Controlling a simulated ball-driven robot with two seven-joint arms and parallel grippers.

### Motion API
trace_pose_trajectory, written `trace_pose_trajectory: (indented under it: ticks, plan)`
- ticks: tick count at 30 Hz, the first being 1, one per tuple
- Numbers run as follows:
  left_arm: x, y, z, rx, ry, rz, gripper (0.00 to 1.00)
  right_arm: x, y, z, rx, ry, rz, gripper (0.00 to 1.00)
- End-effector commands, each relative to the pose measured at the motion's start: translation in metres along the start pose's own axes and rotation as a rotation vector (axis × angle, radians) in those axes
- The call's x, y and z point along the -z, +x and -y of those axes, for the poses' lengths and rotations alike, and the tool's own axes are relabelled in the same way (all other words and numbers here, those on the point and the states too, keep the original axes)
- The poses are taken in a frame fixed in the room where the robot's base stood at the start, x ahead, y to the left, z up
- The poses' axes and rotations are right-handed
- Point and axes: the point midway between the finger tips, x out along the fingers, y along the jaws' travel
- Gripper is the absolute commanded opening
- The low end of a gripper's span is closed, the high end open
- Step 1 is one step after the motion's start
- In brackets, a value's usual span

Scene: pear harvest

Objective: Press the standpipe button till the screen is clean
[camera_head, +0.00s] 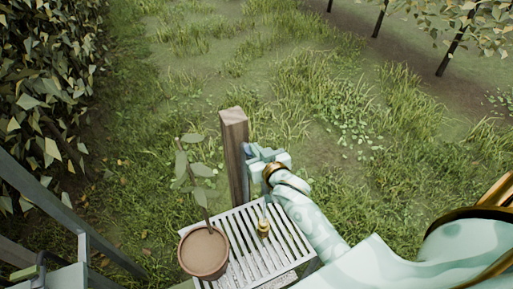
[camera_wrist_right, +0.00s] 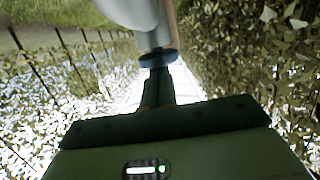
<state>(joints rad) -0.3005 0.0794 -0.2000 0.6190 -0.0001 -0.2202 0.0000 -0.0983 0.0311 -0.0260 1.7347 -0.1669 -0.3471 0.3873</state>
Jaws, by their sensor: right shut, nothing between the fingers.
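A wooden post (camera_head: 235,150) stands upright behind the slatted rack. My right gripper (camera_head: 255,160) is shut and empty at the post's right side, its tips close to a small blue part (camera_head: 247,155). In the right wrist view, the shut fingers (camera_wrist_right: 160,76) point at a dark blue disc (camera_wrist_right: 158,59), which I take for the button. The fingertips overlap the disc's lower edge; I cannot tell whether they press it. A pale rounded body (camera_wrist_right: 135,12) shows above it. I cannot make out the screen with certainty. My left gripper is not in view.
A pale slatted rack (camera_head: 244,262) stands below my right arm. A potted plant (camera_head: 203,254) and a small brass piece (camera_head: 263,229) are on it. Grey beams (camera_head: 70,222) and a hedge (camera_head: 45,90) fill the left. Grass lies open beyond the post.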

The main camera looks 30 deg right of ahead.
Motion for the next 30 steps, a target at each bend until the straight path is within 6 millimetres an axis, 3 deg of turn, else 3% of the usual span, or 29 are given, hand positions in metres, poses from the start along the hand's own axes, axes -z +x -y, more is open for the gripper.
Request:
trace_pose_trajectory:
  ticks: [1, 3, 30]
  plan:
    - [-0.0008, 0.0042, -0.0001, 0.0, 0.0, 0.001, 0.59, -0.0113, 0.0021, 0.0001, -0.001, 0.002, 0.007, 0.0]
    - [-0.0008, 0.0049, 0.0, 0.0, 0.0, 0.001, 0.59, -0.0155, 0.0029, 0.0, -0.001, 0.0, 0.008, 0.0]
    - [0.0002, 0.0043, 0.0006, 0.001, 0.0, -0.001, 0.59, -0.0204, 0.0013, 0.0006, -0.001, -0.002, 0.021, 0.0]
